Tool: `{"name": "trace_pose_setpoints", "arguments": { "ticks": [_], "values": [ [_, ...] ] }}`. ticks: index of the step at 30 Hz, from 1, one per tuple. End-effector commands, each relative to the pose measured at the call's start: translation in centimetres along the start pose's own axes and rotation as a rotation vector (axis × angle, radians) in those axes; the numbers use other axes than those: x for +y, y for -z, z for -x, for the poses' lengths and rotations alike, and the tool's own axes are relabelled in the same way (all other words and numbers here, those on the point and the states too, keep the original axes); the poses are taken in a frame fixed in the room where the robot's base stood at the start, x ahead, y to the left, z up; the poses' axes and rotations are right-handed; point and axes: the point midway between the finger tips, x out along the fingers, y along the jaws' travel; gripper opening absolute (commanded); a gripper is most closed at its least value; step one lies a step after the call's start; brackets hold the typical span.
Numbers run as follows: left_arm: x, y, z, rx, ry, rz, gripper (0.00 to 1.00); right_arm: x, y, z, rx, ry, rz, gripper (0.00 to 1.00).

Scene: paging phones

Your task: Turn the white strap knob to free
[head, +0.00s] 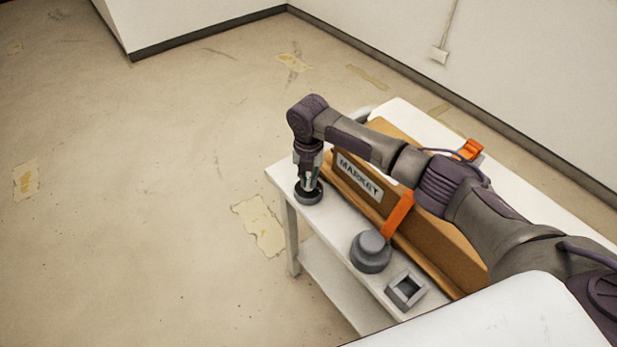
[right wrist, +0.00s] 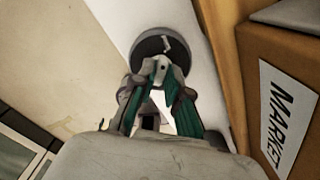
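A dark grey round knob base (head: 308,196) sits at the far left end of the white table. In the right wrist view, the dark disc (right wrist: 150,43) shows a small pale pointed piece (right wrist: 166,45) on top; I cannot tell for sure that it is the white strap knob. My right gripper (head: 308,183) points down over this base. In the right wrist view, its green-padded fingers (right wrist: 160,72) come close together at the disc's near edge. They hide part of it, and I cannot tell whether they hold anything. My left gripper is not in view.
A brown box labelled MARKET (head: 429,232) stands behind on the white table (head: 282,176), with an orange strap (head: 398,215) over it. A grey stepped round piece (head: 370,252) and a grey square hollow block (head: 406,290) stand along the front edge. The floor left is open.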

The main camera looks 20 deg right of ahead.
Motion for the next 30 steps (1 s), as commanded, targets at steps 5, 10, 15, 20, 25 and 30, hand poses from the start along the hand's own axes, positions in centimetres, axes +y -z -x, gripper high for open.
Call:
{"name": "trace_pose_setpoints", "arguments": {
  "ticks": [5, 10, 15, 20, 25, 30],
  "values": [
    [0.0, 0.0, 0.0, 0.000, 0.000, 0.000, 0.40, 0.0, 0.0, 0.0, 0.000, 0.000, -0.001, 0.38],
    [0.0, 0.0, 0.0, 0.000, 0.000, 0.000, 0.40, 0.0, 0.0, 0.0, 0.000, 0.000, -0.002, 0.38],
    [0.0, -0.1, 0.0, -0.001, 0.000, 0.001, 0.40, 0.1, -0.1, 0.8, -0.002, -0.002, -0.002, 0.38],
    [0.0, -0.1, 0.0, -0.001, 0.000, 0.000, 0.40, 0.0, -0.1, 3.4, -0.004, -0.002, -0.001, 0.38],
    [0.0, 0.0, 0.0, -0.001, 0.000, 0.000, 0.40, 0.1, -0.1, 7.2, -0.005, -0.003, -0.001, 0.38],
    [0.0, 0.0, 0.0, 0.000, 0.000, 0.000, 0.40, 0.1, -0.1, 10.2, -0.003, -0.003, -0.001, 0.38]
  ]
}}
